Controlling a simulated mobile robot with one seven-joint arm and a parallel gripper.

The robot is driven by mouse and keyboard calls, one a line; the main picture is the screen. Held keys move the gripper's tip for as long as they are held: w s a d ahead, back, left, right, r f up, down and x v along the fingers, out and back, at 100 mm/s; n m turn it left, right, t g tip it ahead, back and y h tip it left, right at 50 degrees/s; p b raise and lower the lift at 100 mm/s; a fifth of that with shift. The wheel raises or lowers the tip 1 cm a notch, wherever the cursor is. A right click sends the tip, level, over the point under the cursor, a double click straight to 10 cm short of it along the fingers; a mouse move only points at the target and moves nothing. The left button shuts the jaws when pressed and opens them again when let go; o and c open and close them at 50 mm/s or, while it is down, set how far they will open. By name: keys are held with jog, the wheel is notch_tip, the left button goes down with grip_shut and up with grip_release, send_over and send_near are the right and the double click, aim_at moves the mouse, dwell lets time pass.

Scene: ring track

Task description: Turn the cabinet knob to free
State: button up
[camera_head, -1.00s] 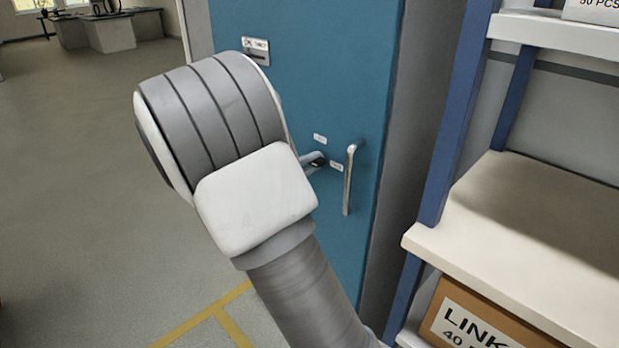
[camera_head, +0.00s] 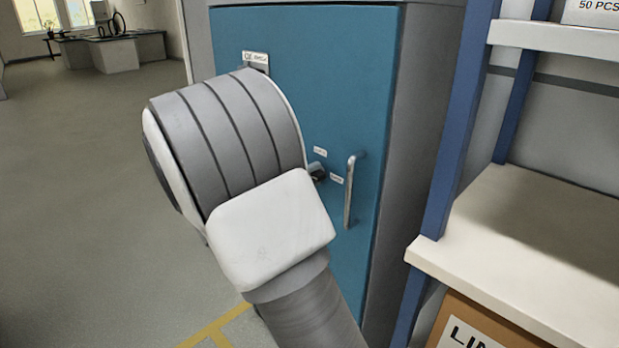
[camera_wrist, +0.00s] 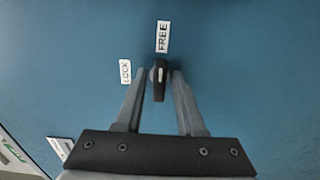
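The cabinet knob (camera_wrist: 159,80) is a small black lever with a white mark. It stands upright in the wrist view, with its marked end towards the FREE label (camera_wrist: 163,37). The LOCK label (camera_wrist: 125,72) is to its left. My gripper (camera_wrist: 158,76) has one finger on each side of the knob, with a narrow gap visible on both sides, so it looks open around it. In the head view the knob (camera_head: 317,172) shows as a dark piece just past my arm, on the blue cabinet door (camera_head: 330,80). My gripper is hidden there behind my arm.
A vertical metal handle (camera_head: 350,190) stands out from the door right of the knob. A shelf rack (camera_head: 520,220) with boxes stands close on the right. The floor (camera_head: 90,200) on the left is clear, with a bench (camera_head: 120,52) far back.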

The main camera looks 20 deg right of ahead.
jog(key=shift+o, duration=0.6)
jog(key=p+v, duration=0.3)
jog(key=v, duration=1.4)
jog(key=shift+a, duration=0.2)
jog(key=shift+s, duration=0.1)
